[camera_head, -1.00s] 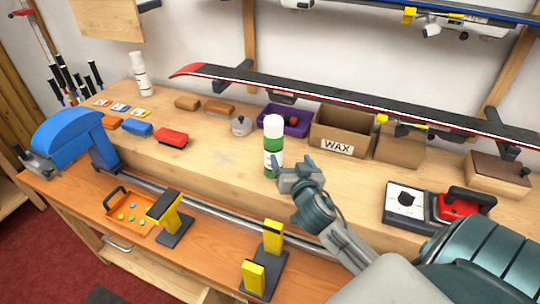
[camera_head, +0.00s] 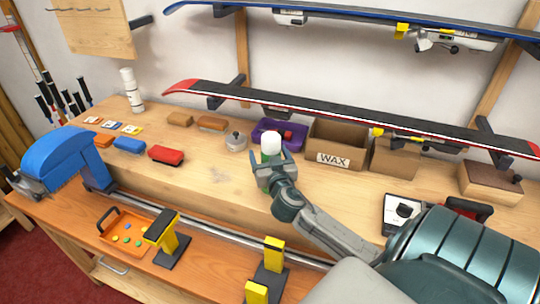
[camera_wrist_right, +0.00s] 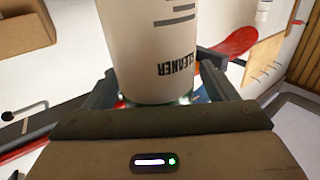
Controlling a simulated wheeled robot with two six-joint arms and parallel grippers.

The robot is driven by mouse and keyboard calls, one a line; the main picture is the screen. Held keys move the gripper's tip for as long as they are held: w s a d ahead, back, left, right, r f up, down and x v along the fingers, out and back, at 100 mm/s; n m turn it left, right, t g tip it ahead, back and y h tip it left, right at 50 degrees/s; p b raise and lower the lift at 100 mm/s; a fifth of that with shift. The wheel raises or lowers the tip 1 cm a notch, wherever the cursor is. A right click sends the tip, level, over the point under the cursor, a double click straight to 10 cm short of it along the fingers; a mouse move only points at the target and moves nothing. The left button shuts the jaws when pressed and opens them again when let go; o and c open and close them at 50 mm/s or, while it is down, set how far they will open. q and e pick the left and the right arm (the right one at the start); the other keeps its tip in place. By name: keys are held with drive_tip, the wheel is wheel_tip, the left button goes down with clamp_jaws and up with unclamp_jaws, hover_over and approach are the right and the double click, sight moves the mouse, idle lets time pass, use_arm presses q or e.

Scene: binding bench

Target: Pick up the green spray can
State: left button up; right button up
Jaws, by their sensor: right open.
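The green spray can (camera_head: 271,145) stands upright on the raised wooden shelf of the bench; its white top shows above my right gripper (camera_head: 270,162), and most of its green body is hidden behind the gripper. In the right wrist view the can (camera_wrist_right: 160,50), with the printed word "CLEANER", fills the space between the two open fingers (camera_wrist_right: 158,88). The fingers are at both sides of the can; whether they touch it I cannot tell. My left gripper is not in view.
A white bottle (camera_head: 132,92) stands far left.

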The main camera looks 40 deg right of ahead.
drive_tip(key=shift+w+d, duration=0.15)
drive_tip(key=shift+w, duration=0.05)
drive_tip(key=c, duration=1.1)
drive_tip(key=shift+o, duration=0.2)
